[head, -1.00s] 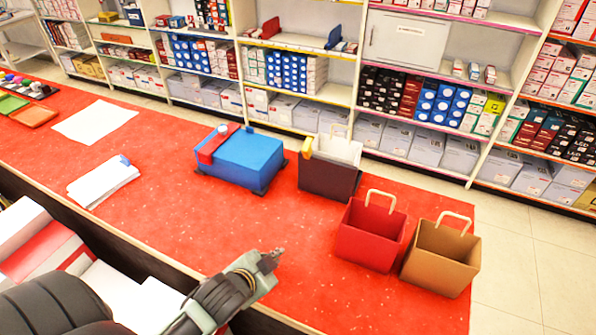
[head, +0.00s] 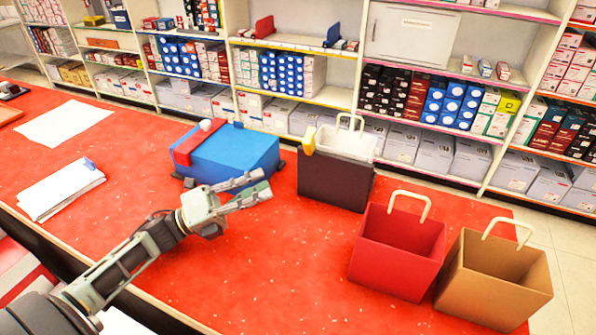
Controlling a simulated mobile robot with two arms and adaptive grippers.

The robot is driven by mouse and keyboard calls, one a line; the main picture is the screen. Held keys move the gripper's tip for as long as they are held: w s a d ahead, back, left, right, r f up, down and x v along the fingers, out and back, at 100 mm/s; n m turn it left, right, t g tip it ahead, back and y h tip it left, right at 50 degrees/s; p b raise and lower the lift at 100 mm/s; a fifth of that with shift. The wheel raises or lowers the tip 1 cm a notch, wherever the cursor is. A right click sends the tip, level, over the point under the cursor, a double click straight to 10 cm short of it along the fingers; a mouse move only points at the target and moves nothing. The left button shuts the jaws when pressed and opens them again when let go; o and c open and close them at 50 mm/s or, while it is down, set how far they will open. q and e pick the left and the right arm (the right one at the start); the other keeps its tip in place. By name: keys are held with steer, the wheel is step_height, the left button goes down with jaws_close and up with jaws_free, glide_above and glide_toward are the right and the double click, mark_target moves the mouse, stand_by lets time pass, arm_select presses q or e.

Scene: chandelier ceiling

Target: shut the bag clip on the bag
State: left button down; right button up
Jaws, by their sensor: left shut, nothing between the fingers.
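The dark bag (head: 335,182) stands upright on the red counter, with a white lining and a pale handle on top. A small yellow piece, seemingly the bag clip (head: 308,141), sits at the left end of the bag's top edge. Whether its jaws are open is too small to tell. My left gripper (head: 263,184) is shut and empty over the counter, in front of the blue box and to the left of the bag, apart from the clip. My right gripper is not in view.
A blue box with a red strap (head: 235,152) stands left of the bag. A red bag (head: 395,255) and a tan bag (head: 495,280) stand at the right. A paper stack (head: 60,190) and a white sheet (head: 64,123) lie at left. The counter's (head: 290,275) front middle is clear.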

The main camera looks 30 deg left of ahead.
mark_target(310, 142)
arm_select(q)
steer(key=p+x, duration=0.2)
steer(key=x, duration=0.8)
steer(key=shift+p, duration=0.3)
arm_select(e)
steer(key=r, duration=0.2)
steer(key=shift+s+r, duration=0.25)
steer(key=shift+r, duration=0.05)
arm_select(q)
steer(key=shift+s+d+r, duration=0.1)
steer(key=shift+r, duration=0.05)
